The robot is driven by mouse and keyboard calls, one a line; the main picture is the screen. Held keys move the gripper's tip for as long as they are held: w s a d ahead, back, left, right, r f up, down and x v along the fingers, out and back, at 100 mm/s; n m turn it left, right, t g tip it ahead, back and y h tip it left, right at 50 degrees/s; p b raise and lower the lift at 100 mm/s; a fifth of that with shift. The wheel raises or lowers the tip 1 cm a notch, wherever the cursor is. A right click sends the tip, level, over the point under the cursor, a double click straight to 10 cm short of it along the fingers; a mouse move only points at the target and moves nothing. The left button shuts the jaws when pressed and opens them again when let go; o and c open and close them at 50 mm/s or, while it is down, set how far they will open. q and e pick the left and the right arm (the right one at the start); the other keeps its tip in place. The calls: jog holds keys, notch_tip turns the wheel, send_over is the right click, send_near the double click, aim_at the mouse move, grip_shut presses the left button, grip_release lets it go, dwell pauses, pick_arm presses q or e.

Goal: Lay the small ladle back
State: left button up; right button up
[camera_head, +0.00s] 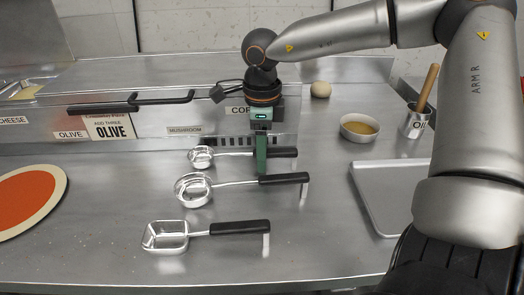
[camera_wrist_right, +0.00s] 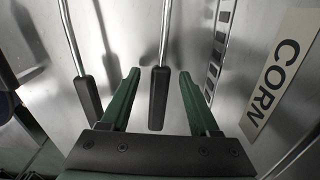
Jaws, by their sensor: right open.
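The small ladle (camera_head: 202,157), with a round steel bowl and black handle, is the farthest of three utensils on the steel counter. My right gripper (camera_head: 261,160) points down at its handle, jaws open. In the right wrist view, the small ladle's black handle (camera_wrist_right: 158,98) lies between the two green fingers, with visible gaps on both sides. The handle of the larger round ladle (camera_wrist_right: 88,97) is outside the fingers, to the left. In the head view, the fingers partly hide the small ladle's handle. My left gripper is not in view.
The larger round ladle (camera_head: 193,189) and a square scoop (camera_head: 165,236) lie nearer. Behind is a labelled steel rail (camera_head: 205,118). A bowl (camera_head: 359,128), a steel cup (camera_head: 416,123) and a tray (camera_head: 390,190) are right; a sauced pizza base (camera_head: 27,200) is left. The front counter is clear.

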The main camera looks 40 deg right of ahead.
notch_tip(320, 180, up, 12)
jog(key=p, duration=0.1)
jog(key=shift+p, duration=0.4)
